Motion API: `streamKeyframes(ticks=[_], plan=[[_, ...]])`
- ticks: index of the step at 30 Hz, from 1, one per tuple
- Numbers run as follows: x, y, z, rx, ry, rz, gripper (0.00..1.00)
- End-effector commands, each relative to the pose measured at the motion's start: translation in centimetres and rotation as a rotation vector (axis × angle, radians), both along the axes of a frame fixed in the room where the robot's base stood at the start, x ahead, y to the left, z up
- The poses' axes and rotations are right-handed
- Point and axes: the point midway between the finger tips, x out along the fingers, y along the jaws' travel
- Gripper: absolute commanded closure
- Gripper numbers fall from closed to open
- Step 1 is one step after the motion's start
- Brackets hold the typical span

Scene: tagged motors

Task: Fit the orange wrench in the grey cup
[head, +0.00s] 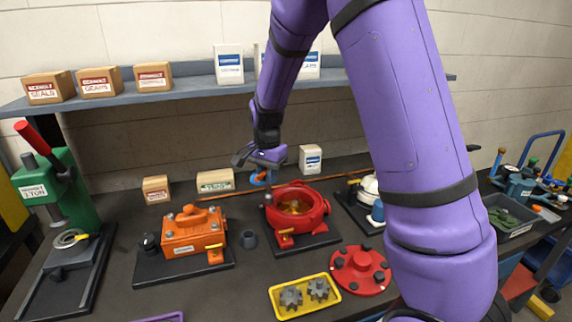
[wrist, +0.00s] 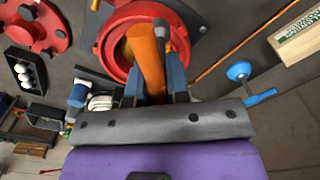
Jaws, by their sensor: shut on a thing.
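The orange wrench (wrist: 148,62) is clamped between the blue fingers of my gripper (wrist: 155,82) in the wrist view. Its shaft points away from the palm, over the rim of the red housing as seen there. In the head view my gripper (head: 266,170) is above the back left of the red housing; I cannot make out the wrench clearly there.
The red round housing (head: 283,235) stands right of the cup, the orange motor (head: 195,237) left of it. A yellow tray (head: 276,302) with gears and a red disc (head: 360,270) lie in front. Small boxes (head: 215,181) and a blue part (wrist: 238,72) are behind.

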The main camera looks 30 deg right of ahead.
Motion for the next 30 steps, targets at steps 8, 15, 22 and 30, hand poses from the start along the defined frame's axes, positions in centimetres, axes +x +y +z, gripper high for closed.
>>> streamKeyframes(ticks=[8,15,22,30], plan=[[-1.0,5.7,-1.8,-0.001,0.001,0.003,1.00],[-1.3,7.1,-2.5,0.000,0.000,0.000,1.00],[-1.4,7.1,-4.2,-0.001,0.002,0.001,1.00],[-1.3,7.0,-6.3,-0.001,0.001,-0.001,1.00]])
